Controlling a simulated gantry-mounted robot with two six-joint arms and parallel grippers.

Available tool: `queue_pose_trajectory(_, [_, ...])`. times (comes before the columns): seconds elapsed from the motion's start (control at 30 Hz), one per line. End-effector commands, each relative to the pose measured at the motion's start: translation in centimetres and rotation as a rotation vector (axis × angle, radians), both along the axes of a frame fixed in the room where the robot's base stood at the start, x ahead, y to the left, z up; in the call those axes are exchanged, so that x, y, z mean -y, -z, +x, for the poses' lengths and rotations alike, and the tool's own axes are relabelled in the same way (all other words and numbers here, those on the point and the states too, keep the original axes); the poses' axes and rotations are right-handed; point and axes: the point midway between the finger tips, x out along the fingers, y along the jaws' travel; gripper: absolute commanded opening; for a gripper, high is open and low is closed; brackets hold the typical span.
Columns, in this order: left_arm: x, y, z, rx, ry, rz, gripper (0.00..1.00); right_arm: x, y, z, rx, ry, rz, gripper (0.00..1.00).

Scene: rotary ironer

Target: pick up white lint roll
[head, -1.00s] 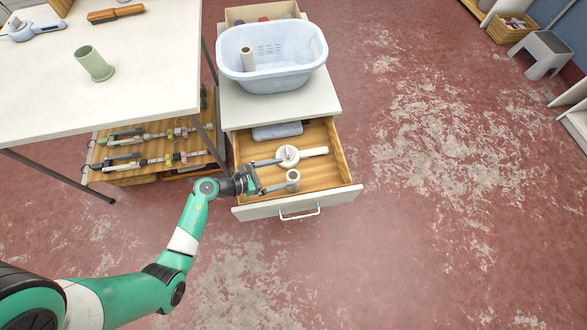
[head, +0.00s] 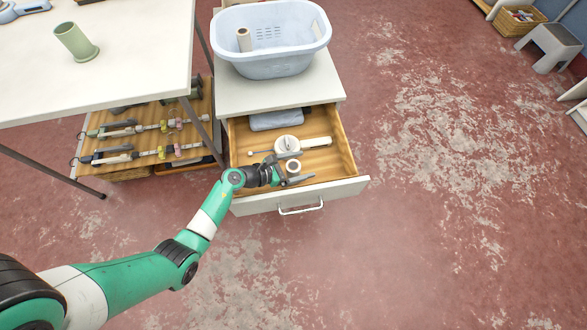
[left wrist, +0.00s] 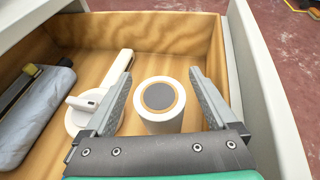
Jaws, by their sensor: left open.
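The white lint roll (head: 293,167) stands upright in the open drawer, near its front. In the left wrist view the roll (left wrist: 160,104) shows its round end, with a dark centre and a tan ring. My left gripper (head: 301,165) is open in the drawer, with its fingers on either side of the roll. In the left wrist view the left gripper (left wrist: 160,95) has gaps between the roll and both fingers. My right gripper is not in view.
A pale blue basket (head: 275,65) holding another roll (head: 243,40) stands on the cabinet above. Open floor lies to the right.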

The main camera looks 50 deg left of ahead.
Motion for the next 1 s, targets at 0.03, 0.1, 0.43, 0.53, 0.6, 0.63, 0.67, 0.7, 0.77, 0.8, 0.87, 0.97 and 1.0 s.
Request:
queue_pose_trajectory(0.03, [0.0,-0.1,0.0,0.0,0.0,0.0,0.92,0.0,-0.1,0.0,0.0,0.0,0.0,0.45])
queue_pose_trajectory(0.1, [0.0,-0.1,0.0,0.0,0.0,-0.001,0.92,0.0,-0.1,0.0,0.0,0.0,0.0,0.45])
queue_pose_trajectory(0.43, [0.0,-0.1,-0.1,0.0,0.0,-0.001,0.32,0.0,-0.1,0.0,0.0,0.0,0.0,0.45])
queue_pose_trajectory(0.53, [0.0,-0.1,-0.1,0.0,0.0,-0.001,0.14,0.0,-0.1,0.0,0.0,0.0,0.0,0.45])
queue_pose_trajectory(0.6, [0.0,-0.1,-0.1,0.0,0.0,-0.001,0.02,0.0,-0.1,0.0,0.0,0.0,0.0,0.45])
queue_pose_trajectory(0.63, [0.0,-0.1,-0.1,0.0,0.0,-0.001,0.0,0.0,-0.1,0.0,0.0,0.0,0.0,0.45])
queue_pose_trajectory(0.67, [0.0,-0.1,-0.1,0.0,0.0,-0.001,0.0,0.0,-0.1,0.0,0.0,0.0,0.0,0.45])
queue_pose_trajectory(0.7, [0.0,-0.1,-0.1,0.0,0.0,-0.001,0.0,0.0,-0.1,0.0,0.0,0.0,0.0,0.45])
queue_pose_trajectory(0.77, [0.0,-0.1,-0.1,0.0,0.0,-0.001,0.0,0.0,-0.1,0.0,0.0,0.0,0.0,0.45])
queue_pose_trajectory(0.8, [0.0,-0.1,-0.1,0.0,0.0,-0.001,0.0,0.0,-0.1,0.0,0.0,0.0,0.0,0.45])
queue_pose_trajectory(0.87, [0.0,-0.4,-0.1,0.0,0.0,-0.001,0.0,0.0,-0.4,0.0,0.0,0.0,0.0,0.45])
queue_pose_trajectory(0.97, [0.0,-1.9,-0.1,0.001,0.0,0.0,0.0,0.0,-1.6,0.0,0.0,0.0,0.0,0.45])
queue_pose_trajectory(1.0, [0.0,-2.8,0.0,0.002,0.0,-0.001,0.0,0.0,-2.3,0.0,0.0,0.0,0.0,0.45])
